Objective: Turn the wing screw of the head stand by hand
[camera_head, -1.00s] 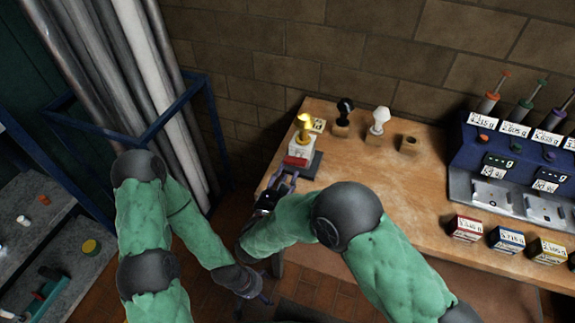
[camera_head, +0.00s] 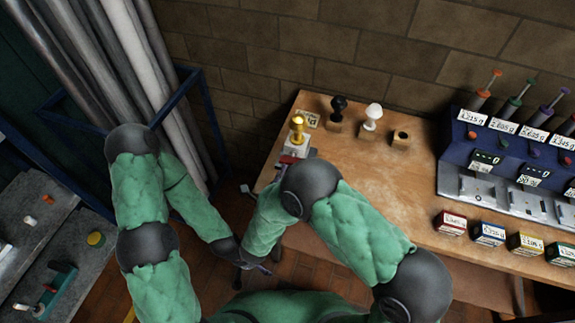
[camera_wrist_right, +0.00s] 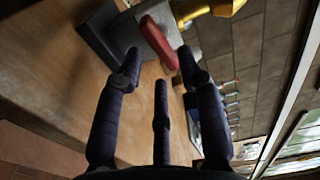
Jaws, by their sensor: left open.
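The head stand (camera_head: 297,150) is a pale block on a dark base at the left end of the wooden bench, with a gold head on top. Its red wing screw (camera_head: 287,160) is partly hidden by my right arm in the head view. In the right wrist view the red wing screw (camera_wrist_right: 157,43) sticks out from the grey block, just beyond the fingertips of my right gripper (camera_wrist_right: 160,66). Those fingers are spread and empty, with the screw showing between them. My left gripper (camera_head: 258,267) is open, low in front of the bench, away from the stand.
A blue dispenser rack (camera_head: 450,150) and labelled boxes stand to the right. A brick wall is behind.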

